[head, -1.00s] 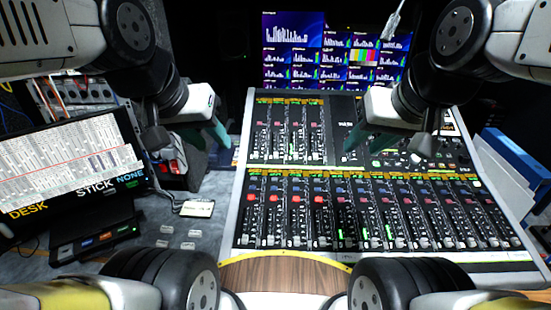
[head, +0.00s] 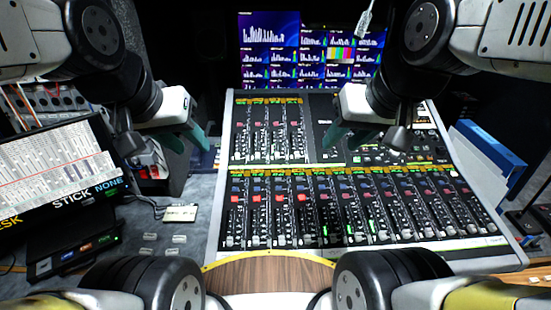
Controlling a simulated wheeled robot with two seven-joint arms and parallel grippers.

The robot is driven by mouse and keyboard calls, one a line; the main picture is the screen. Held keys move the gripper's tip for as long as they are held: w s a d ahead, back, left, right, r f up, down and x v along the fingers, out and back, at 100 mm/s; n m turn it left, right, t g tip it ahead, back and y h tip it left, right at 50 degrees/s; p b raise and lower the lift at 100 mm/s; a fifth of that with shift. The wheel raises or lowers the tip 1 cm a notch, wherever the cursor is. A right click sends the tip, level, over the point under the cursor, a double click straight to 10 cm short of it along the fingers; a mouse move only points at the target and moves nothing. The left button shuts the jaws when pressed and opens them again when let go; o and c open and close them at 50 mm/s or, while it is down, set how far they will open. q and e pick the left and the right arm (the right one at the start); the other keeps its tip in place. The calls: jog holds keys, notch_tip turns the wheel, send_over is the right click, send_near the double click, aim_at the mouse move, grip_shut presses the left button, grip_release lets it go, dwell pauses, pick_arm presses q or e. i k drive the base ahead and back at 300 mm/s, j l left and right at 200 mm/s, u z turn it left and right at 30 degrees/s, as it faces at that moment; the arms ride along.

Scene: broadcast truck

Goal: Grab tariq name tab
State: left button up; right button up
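Several small pale tabs lie on the grey desk left of the mixing console, including one at the upper left (head: 150,237), one at the upper right (head: 179,239), one at the lower left (head: 145,252) and one at the lower right (head: 172,252). Their lettering is too small to read, so I cannot tell which says Tariq. My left gripper (head: 186,141) is raised beyond the tabs, its teal fingers apart and empty. My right gripper (head: 346,138) is over the upper console, its teal fingers apart and empty.
The mixing console (head: 350,215) fills the middle. A pale card (head: 180,213) lies behind the tabs. A tilted screen (head: 60,165) and a black button box (head: 75,255) stand at left. A blue binder (head: 490,150) is at right. Bare desk surrounds the tabs.

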aim_at(174, 251)
jog(key=k+u, duration=0.1)
jog(key=u, duration=0.25)
jog(key=k+j+u, duration=0.1)
jog(key=u, duration=0.2)
jog(key=k+j+u, duration=0.1)
jog(key=u, duration=0.25)
jog(key=j, duration=0.1)
